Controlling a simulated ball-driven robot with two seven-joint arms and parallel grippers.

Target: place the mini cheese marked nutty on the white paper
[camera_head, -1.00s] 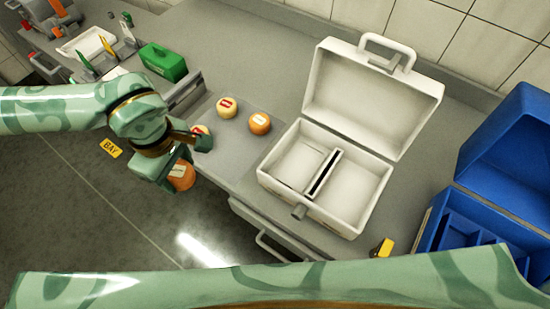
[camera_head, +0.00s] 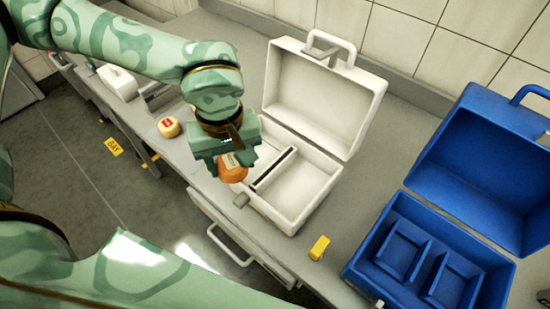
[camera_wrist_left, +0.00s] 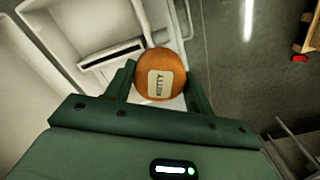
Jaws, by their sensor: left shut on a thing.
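The nutty mini cheese (camera_head: 232,172), an orange ball-like wheel, also shows in the left wrist view (camera_wrist_left: 160,66) with a pale label reading NUTTY. My left gripper (camera_head: 228,162) is shut on it, with a finger on each side in the left wrist view (camera_wrist_left: 158,84). It holds the cheese at the left front side of the open white case (camera_head: 314,190); the height above the case cannot be told. I cannot single out the white paper; the gripper and cheese hide part of the case's left compartment. My right gripper is not in view.
Another mini cheese (camera_head: 168,127), pale with a red label, stands on the grey counter left of the gripper. An open blue case (camera_head: 375,262) is at the right. A yellow block (camera_head: 319,248) lies near the counter's front edge. A drawer handle (camera_head: 228,247) sticks out below.

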